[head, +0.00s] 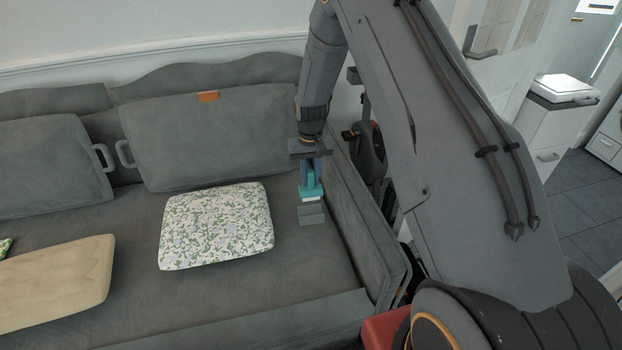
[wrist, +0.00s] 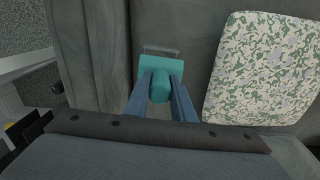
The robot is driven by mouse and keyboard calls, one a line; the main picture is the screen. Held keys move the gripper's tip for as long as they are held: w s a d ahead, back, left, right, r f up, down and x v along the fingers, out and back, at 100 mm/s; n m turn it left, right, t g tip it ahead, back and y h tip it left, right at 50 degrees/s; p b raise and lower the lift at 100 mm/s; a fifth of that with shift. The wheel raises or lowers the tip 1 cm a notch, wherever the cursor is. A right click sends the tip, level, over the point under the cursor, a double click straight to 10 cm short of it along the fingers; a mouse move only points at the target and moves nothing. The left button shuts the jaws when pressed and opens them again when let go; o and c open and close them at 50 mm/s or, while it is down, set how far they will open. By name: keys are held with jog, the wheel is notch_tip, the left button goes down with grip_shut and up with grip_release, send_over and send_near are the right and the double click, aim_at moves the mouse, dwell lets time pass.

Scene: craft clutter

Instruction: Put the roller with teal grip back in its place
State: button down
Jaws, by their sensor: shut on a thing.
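The roller with teal grip (head: 312,191) is between the fingers of my gripper (head: 310,178), which is shut on it, at the right end of the grey sofa. In the wrist view the teal grip (wrist: 160,68) shows between the two blue-grey fingers, with a wider teal part behind it. A grey part (head: 312,214) shows just below the teal in the head view. I cannot tell whether it is the roller's head or whether it touches the seat. No place for the roller can be made out.
The grey sofa (head: 130,312) fills the left and middle. A floral cushion (head: 217,225) lies left of the gripper, and a beige cushion (head: 55,282) further left. The sofa's armrest (head: 362,225) rises close on the right. A white cabinet (head: 555,125) stands at the far right.

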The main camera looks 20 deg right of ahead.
aim_at(311, 198)
jog(key=shift+f+b, duration=1)
jog(key=shift+f, duration=1.25)
jog(key=shift+f, duration=0.25)
jog(key=shift+f+b, duration=0.65)
jog(key=shift+f, duration=0.45)
jog(key=shift+f+b, duration=0.3)
jog(key=shift+f, duration=0.3)
jog(key=shift+f, duration=0.55)
jog(key=c, duration=1.4)
grip_release()
jog(key=shift+b, duration=0.3)
jog(key=shift+c, duration=0.2)
